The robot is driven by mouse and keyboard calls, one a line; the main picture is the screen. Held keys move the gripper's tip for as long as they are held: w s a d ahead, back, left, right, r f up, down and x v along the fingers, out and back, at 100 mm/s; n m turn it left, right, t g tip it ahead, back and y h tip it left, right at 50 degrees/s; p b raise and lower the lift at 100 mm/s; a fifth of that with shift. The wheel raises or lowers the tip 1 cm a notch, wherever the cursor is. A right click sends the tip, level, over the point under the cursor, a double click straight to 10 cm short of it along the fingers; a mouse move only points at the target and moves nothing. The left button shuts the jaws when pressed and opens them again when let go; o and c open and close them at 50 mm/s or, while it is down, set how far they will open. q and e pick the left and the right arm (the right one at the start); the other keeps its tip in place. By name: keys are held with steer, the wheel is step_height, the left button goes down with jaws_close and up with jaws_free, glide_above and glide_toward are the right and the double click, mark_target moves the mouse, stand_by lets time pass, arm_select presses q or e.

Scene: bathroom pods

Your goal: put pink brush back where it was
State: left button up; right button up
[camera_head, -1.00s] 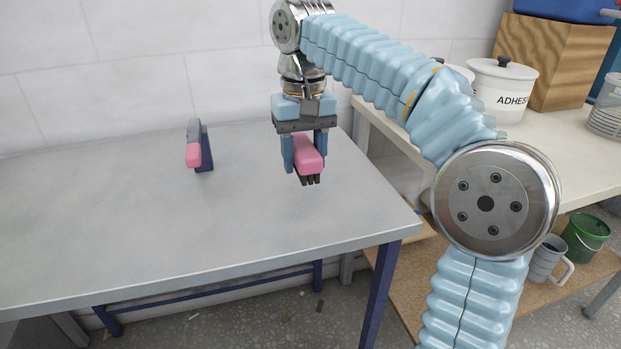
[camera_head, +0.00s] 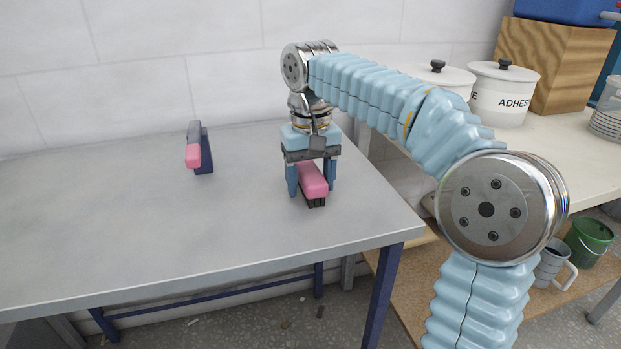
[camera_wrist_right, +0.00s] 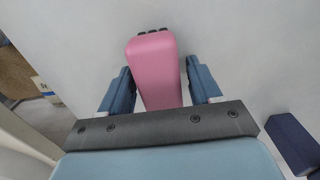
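A pink brush (camera_head: 312,180) with dark bristles at its near end is on the grey table (camera_head: 110,235), near its right side; it appears to rest on the top. My right gripper (camera_head: 311,188) is open and straddles the brush from above, one finger on each side. In the right wrist view the brush (camera_wrist_right: 154,70) lies between the fingers (camera_wrist_right: 161,88), with a clear gap on the right side and a narrower one on the left. My left gripper is out of view.
A pink, grey and dark blue object (camera_head: 199,150) stands farther left on the table. A white wall is behind. A shelf bench at right holds white pots (camera_head: 502,92) and a wooden block (camera_head: 556,60); a green bucket (camera_head: 588,241) is below. The table's left and front are clear.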

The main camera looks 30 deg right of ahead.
mark_target(310, 172)
steer(key=shift+o, duration=0.5)
steer(key=shift+r, duration=0.1)
steer(key=shift+r, duration=0.3)
step_height(310, 172, up, 12)
steer(key=p, duration=0.3)
steer(key=shift+f, duration=0.25)
